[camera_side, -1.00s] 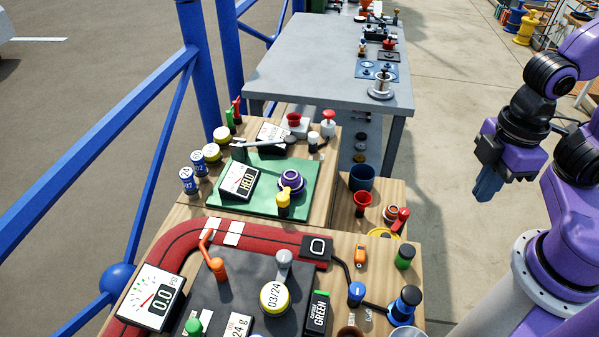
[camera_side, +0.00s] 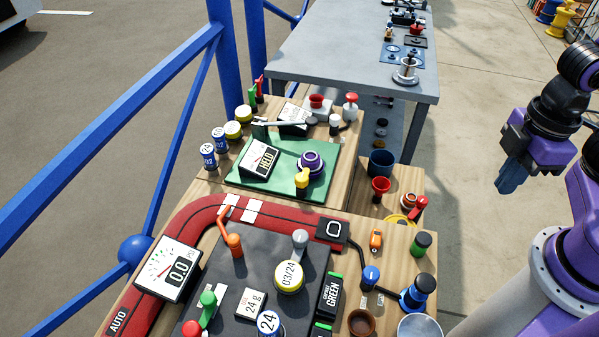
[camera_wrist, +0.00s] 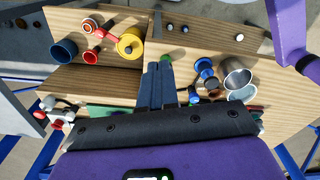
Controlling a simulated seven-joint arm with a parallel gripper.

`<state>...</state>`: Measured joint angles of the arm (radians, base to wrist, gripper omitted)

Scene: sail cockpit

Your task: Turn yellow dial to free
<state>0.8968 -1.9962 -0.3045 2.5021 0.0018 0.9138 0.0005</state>
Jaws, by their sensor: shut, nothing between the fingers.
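A yellow dial with a pointed handle (camera_side: 302,180) stands on a green panel (camera_side: 325,187) in the side view, just in front of a purple ringed drum (camera_side: 310,164). A tilted display (camera_side: 259,159) to its left reads HELD. In the wrist view the dial cannot be made out; only a strip of the green panel (camera_wrist: 108,110) shows past my gripper. My gripper (camera_side: 507,187) hangs in the air well to the right of the panel, pointing down, shut and empty. Its dark blue fingers (camera_wrist: 157,82) lie together in the wrist view.
A red cup (camera_side: 381,186), a blue cup (camera_side: 381,163) and a red-handled valve (camera_side: 417,207) stand between the panel and my gripper. A dark board with an orange lever (camera_side: 234,243) and a yellow 03/24 knob (camera_side: 289,277) lies in front. A grey table (camera_side: 350,50) stands behind.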

